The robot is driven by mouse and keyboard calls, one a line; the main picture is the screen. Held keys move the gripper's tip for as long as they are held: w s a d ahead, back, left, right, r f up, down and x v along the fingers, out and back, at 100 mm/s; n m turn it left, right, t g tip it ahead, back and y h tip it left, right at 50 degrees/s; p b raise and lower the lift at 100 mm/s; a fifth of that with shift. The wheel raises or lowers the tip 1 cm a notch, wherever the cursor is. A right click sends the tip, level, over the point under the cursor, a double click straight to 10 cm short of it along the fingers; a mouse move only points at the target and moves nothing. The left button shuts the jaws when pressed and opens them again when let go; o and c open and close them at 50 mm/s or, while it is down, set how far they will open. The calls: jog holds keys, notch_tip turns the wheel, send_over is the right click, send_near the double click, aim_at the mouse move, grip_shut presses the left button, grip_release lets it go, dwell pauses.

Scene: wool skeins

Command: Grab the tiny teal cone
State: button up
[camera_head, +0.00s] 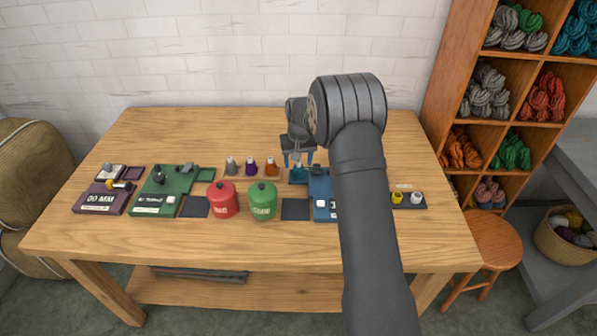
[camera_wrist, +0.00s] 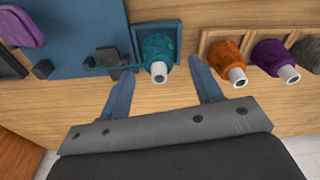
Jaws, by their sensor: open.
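The tiny teal cone (camera_wrist: 158,48) is a teal wool cone with a pale grey tip. In the wrist view it stands in a small blue square tray (camera_wrist: 177,30). In the head view the teal cone (camera_head: 298,172) shows just below my gripper (camera_head: 297,160). In the wrist view my gripper (camera_wrist: 160,80) is open, with one blue finger on each side of the cone's tip. I see a gap between the cone and each finger. A teal strand runs left from the cone to a dark block.
An orange cone (camera_wrist: 228,58), a purple cone (camera_wrist: 275,58) and a grey cone (camera_wrist: 308,50) stand in a row to the right in the wrist view. A blue device (camera_wrist: 80,35) is close on the left. Red (camera_head: 223,200) and green (camera_head: 262,202) canisters stand nearer the table's front.

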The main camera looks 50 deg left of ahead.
aim_at(298, 174)
notch_tip(298, 174, down, 3)
jog(key=shift+w+a+r, duration=0.1)
jog(key=shift+w, duration=0.05)
jog(key=c, duration=1)
jog(key=shift+c, duration=0.2)
